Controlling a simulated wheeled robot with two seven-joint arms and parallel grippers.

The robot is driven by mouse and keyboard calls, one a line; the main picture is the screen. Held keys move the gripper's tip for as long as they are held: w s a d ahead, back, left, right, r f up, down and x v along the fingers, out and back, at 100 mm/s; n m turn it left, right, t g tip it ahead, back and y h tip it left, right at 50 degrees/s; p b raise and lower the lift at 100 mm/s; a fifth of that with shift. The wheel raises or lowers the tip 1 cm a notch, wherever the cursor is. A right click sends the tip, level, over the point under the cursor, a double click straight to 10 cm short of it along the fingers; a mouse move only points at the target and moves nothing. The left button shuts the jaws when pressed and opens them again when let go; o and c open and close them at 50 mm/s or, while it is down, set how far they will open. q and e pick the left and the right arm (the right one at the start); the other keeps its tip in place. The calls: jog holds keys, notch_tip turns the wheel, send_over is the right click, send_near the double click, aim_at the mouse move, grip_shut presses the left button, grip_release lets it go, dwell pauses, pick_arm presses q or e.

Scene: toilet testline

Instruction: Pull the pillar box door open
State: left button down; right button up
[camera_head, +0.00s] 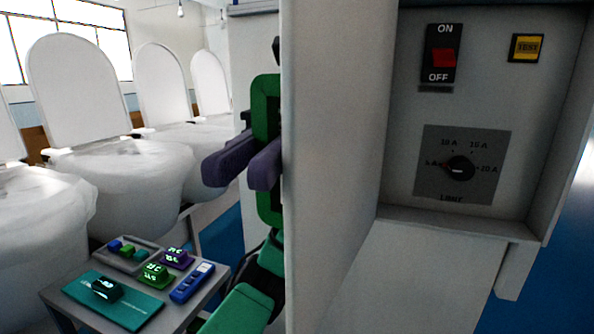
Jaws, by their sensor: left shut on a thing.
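The pillar box door (335,170) is a large pale grey panel. It stands open, swung out toward me on the left of the box (400,215). The recess behind it shows a red ON/OFF switch (444,59), a yellow test button (526,47) and a black current dial (460,169). My left gripper (243,165), green with purple fingers, is at the door's outer side, by its left edge. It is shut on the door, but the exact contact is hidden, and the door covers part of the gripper. My right gripper is not in view.
Floor shows blue between the table and my left arm.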

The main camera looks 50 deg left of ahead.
pick_arm(q)
jog(key=shift+s+a+m, duration=0.15)
jog(key=shift+a+m, duration=0.15)
jog(key=shift+a, duration=0.2)
jog(key=c, duration=1.1)
grip_release()
jog(key=shift+r, duration=0.1)
jog(key=shift+d, duration=0.1)
jog(key=v, duration=0.7)
jog(key=shift+w, duration=0.25)
